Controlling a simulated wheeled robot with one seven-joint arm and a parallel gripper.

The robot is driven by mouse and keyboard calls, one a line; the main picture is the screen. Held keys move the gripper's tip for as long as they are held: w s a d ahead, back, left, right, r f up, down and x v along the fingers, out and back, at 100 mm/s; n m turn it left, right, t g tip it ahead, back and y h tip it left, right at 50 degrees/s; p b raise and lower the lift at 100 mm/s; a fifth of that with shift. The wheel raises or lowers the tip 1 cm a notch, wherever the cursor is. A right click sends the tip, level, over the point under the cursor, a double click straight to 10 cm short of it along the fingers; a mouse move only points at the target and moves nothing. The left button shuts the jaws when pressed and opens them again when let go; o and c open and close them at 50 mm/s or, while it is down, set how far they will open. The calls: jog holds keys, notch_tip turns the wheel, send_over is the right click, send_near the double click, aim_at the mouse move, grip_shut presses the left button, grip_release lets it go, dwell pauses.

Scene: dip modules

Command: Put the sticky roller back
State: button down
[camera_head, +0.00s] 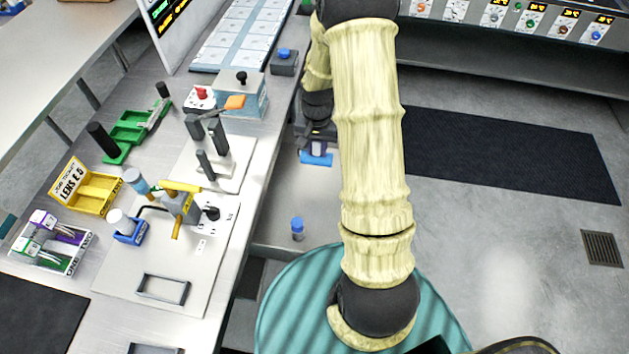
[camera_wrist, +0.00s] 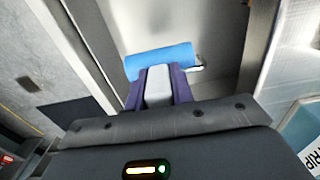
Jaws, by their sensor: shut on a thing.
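The sticky roller shows in the wrist view as a blue cylinder (camera_wrist: 160,62) with a metal bit at its right end. My gripper (camera_wrist: 158,88) is shut on its pale grey handle, between two purple fingers. In the head view the blue roller (camera_head: 316,159) hangs below my gripper (camera_head: 315,142), right of the workbench edge and over a lower grey surface. My arm hides part of the area around it.
The workbench (camera_head: 262,175) holds a red-knobbed box (camera_head: 200,98), a toggle clamp (camera_head: 215,150), a yellow-handled fixture (camera_head: 180,205), a yellow bin (camera_head: 92,192) and a blue holder (camera_head: 130,232) with a white-topped item. A blue-capped bottle (camera_head: 297,229) stands on the lower surface.

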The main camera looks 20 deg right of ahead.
aim_at(317, 160)
jog(key=shift+f+p, duration=0.4)
jog(key=shift+f, duration=2.55)
jog(key=shift+f+p, duration=0.3)
jog(key=shift+f, duration=1.75)
jog(key=shift+f, duration=0.15)
jog(key=c, duration=1.2)
grip_release()
